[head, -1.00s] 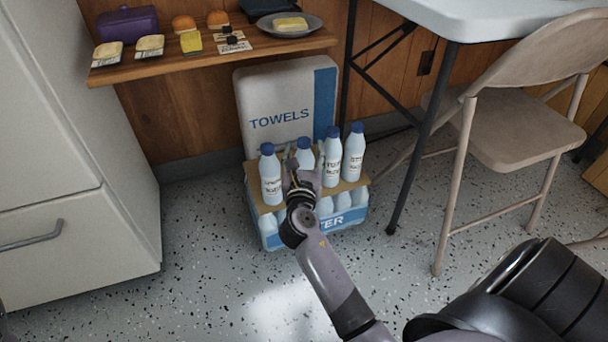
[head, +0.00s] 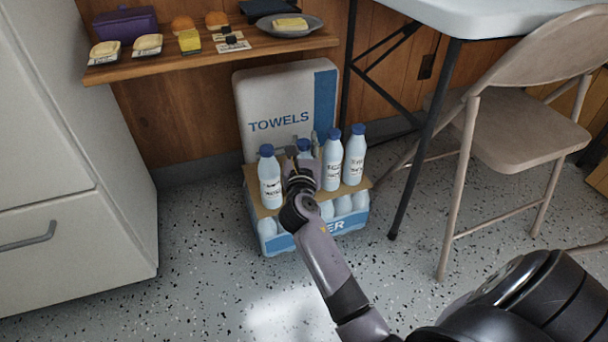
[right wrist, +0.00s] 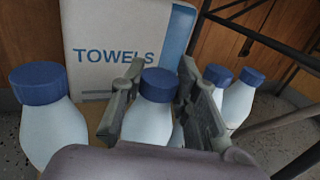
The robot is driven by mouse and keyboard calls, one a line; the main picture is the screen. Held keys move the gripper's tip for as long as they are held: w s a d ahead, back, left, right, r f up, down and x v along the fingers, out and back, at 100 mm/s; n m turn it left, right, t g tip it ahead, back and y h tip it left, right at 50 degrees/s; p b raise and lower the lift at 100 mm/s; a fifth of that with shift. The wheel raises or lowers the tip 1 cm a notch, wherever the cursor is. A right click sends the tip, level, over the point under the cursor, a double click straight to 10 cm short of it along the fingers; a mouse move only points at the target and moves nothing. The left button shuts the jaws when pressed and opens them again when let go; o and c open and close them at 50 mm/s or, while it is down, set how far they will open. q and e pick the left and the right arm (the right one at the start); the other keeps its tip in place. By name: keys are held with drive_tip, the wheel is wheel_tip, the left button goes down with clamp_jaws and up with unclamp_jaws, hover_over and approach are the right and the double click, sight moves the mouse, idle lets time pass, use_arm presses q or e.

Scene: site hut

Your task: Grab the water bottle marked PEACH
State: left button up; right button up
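Several white water bottles with blue caps stand upright on a cardboard sheet over a blue-and-white water pack (head: 290,241). Their flavour labels are too small to read, so I cannot tell which is PEACH. My right gripper (head: 304,148) is at the second bottle from the left (head: 304,146) and hides most of it. My left gripper is out of view.
A white TOWELS pack (head: 285,95) stands behind the bottles. A wooden shelf (head: 215,50) with food is above left. A white cabinet (head: 70,150) is at left, a table leg (head: 425,140) and folding chair (head: 510,110) at right. The floor in front is clear.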

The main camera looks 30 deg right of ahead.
clamp_jaws()
idle(0.3)
